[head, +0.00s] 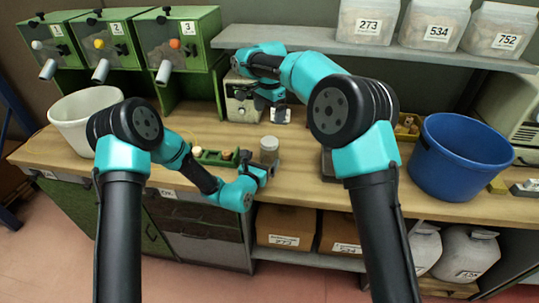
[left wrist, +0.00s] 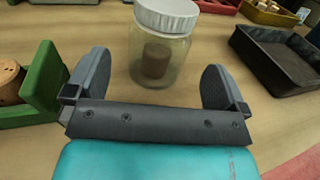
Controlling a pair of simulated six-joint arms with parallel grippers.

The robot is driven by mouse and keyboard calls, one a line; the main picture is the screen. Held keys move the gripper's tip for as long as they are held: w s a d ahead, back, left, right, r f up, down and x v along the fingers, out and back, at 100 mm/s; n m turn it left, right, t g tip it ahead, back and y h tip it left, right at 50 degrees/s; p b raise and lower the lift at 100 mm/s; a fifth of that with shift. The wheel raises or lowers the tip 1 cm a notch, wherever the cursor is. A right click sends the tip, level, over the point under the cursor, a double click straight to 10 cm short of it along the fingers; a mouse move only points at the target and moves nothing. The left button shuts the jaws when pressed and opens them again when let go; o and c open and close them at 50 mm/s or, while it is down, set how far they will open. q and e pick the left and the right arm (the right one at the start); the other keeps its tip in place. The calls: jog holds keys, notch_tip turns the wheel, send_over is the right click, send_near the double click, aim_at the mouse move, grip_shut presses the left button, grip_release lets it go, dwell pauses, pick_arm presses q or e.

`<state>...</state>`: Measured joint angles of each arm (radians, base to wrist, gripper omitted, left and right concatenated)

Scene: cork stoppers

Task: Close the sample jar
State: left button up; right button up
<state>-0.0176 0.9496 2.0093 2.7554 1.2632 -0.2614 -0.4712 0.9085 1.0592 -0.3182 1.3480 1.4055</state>
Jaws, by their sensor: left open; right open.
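The sample jar (head: 269,156) stands upright on the wooden bench near its front edge. In the left wrist view it is a clear jar (left wrist: 163,58) with a brown cork-like piece inside. A pale grey ribbed lid (left wrist: 166,14) sits on its mouth; I cannot tell how tight it is. My left gripper (head: 262,174) is open just in front of the jar, and its fingers (left wrist: 158,75) are spread to either side of the jar's near side, not visibly touching it. My right gripper (head: 281,116) is open farther back, beyond the jar, beside a beige device (head: 240,104).
A green tray (left wrist: 45,80) with corks is close on the left of the jar. A dark tray (left wrist: 285,65) is on the right. A white bucket (head: 82,118) stands at the left, a blue bucket (head: 462,155) at the right. A shelf (head: 300,42) overhangs the back.

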pick_arm(q)
jog(key=v, duration=1.1)
jog(key=shift+s, duration=0.15)
